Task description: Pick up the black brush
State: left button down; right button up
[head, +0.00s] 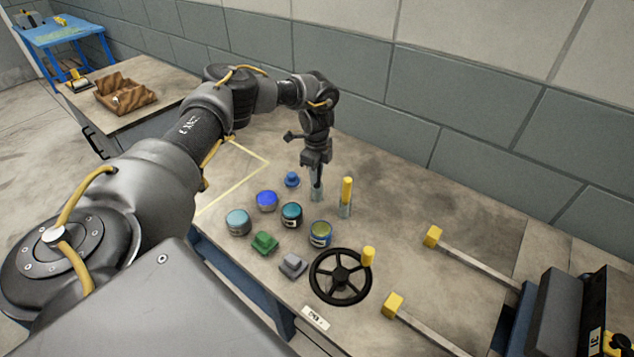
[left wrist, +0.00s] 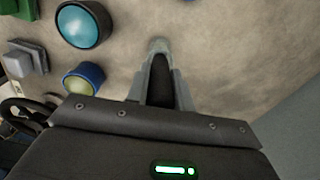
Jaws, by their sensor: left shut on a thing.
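My left gripper (head: 316,166) points down over the table, just left of a yellow-handled piece standing upright in a small grey holder (head: 345,211). It is shut on the black brush (left wrist: 160,82), whose dark handle shows between the two grey fingers in the left wrist view. A second small grey holder (head: 316,196) shows directly under the gripper in the head view. I cannot tell whether the brush's lower end is still in it. My right gripper is out of view.
A green block (head: 265,243), a grey block (head: 293,265) and a black handwheel (head: 340,278) are nearer. The table's back strip is clear.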

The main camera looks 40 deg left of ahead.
pick_arm(q)
notch_tip(320, 180, up, 10)
jog(key=shift+r, duration=0.1)
jog(key=s+d+r+m+p, duration=0.3)
jog(key=r+m+p, duration=0.7)
jog(key=m, duration=0.3)
jog(key=s+d+r+m+p, duration=0.4)
jog(key=r+m+p, duration=0.6)
jog(key=m+p, duration=0.2)
jog(key=shift+s+r+m+p, duration=0.2)
jog(key=shift+m+p, duration=0.2)
jog(key=shift+m, duration=0.8)
